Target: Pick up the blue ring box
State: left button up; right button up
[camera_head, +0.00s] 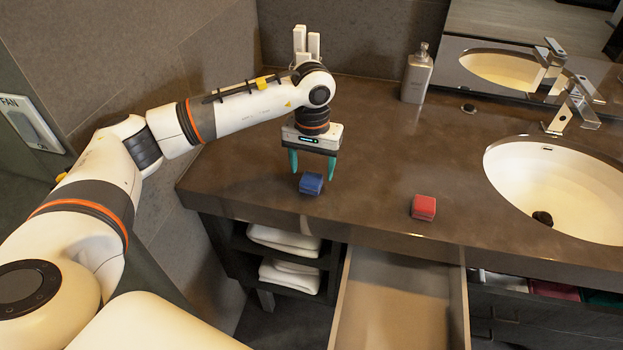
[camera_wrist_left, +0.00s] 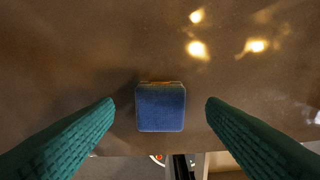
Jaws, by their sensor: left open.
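The blue ring box (camera_head: 311,184) sits on the brown counter, near its front edge at the left. My left gripper (camera_head: 312,180) is open above it, pointing down, with teal fingers spread to either side. In the left wrist view the blue box (camera_wrist_left: 161,107) lies between the two green fingers (camera_wrist_left: 161,112), with a gap on each side. The fingers do not appear to touch it. My right gripper is in neither view.
A red box (camera_head: 423,207) sits on the counter to the right. An open drawer (camera_head: 398,300) juts out below the front edge. A soap bottle (camera_head: 417,74) stands at the back, and a sink (camera_head: 560,180) is at the right. The counter between is clear.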

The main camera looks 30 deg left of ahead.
aim_at(312, 177)
pick_arm(q)
jog(key=shift+f, duration=1.65)
jog(key=shift+c, duration=0.4)
jog(key=c, duration=1)
jog(key=shift+r, duration=0.1)
